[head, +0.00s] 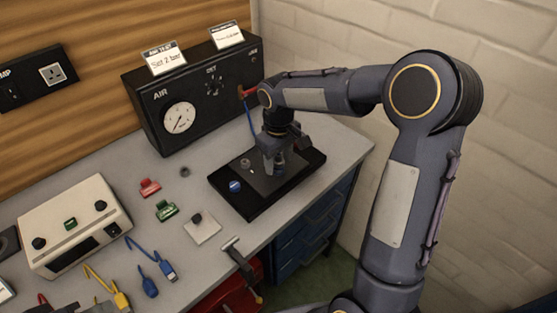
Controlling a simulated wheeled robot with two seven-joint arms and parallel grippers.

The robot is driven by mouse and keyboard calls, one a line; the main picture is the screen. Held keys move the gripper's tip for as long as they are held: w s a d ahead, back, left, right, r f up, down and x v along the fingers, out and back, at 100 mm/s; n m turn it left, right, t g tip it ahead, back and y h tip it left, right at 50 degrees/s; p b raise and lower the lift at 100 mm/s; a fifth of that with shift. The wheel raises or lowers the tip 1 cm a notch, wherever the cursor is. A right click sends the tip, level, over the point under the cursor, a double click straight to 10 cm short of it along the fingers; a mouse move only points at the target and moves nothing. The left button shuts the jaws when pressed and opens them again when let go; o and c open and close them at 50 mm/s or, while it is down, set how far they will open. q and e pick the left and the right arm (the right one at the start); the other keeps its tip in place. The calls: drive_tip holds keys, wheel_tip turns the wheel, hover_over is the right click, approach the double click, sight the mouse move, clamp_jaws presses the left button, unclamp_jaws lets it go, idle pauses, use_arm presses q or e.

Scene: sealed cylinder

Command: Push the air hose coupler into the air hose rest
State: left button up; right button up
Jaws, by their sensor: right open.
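My right gripper (275,162) is open and points down over the black tray (233,204), around or beside a small grey metallic part (280,158). I cannot tell whether its fingers touch that part. A blue air hose (250,122) runs down from near a red piece (246,91) at the right end of the black AIR box (157,99), then goes behind my right arm. The hose's coupler and the air hose rest cannot be made out for sure; my arm and gripper hide part of this area. My left gripper is not seen.
The tray also bears a blue knob (235,186) and a small grey ring (245,163). Red (150,188) and green (166,211) parts, a white plate (202,229) and a cream control box (73,226) stand to the left. A metal tool (240,263) lies at the front edge.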

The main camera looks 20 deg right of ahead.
sight(279, 155)
clamp_jaws()
drive_tip(key=shift+r, duration=0.15)
drive_tip(key=shift+r+p, duration=2.45)
drive_tip(key=shift+r, duration=0.45)
drive_tip(key=shift+s+f, duration=0.1)
